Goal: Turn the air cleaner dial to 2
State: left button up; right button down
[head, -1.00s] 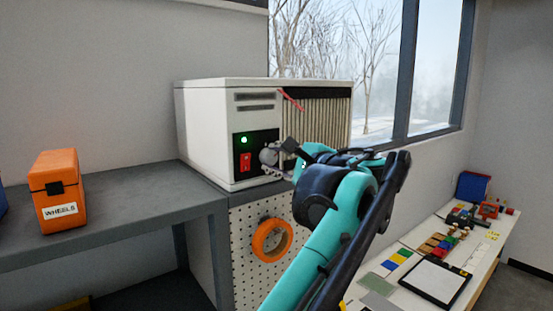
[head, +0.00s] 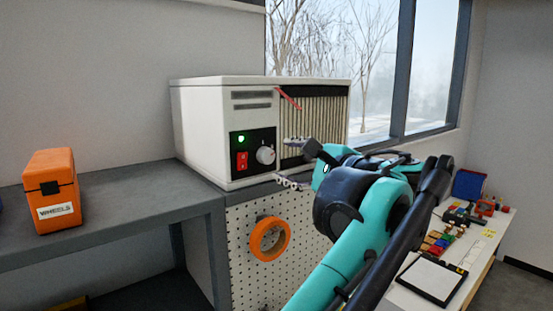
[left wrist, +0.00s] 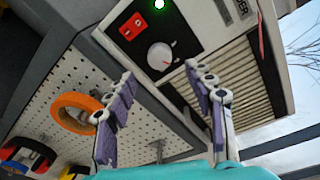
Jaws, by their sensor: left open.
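The air cleaner (head: 205,130) is a white box on the grey bench, with a slatted grille on its front. Its black panel carries a lit green lamp (head: 241,139), a red switch (head: 242,160) and a round grey dial (head: 265,155). In the left wrist view the dial (left wrist: 160,56) has a red pointer mark; its numbers are too small to read. My left gripper (head: 288,161) is open and empty, just right of the dial and apart from it. In the left wrist view its two fingers (left wrist: 161,88) spread below the dial.
A pegboard (head: 240,205) with an orange ring (head: 270,239) hangs below the air cleaner. An orange box marked WHEELS (head: 55,190) stands on the grey bench (head: 130,195) at left. A white table (head: 470,287) with small parts is at right.

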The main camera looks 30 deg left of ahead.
pick_arm(q)
jog(key=v, duration=0.5)
jog(key=shift+s+d, duration=0.15)
jog(key=shift+d, duration=0.2)
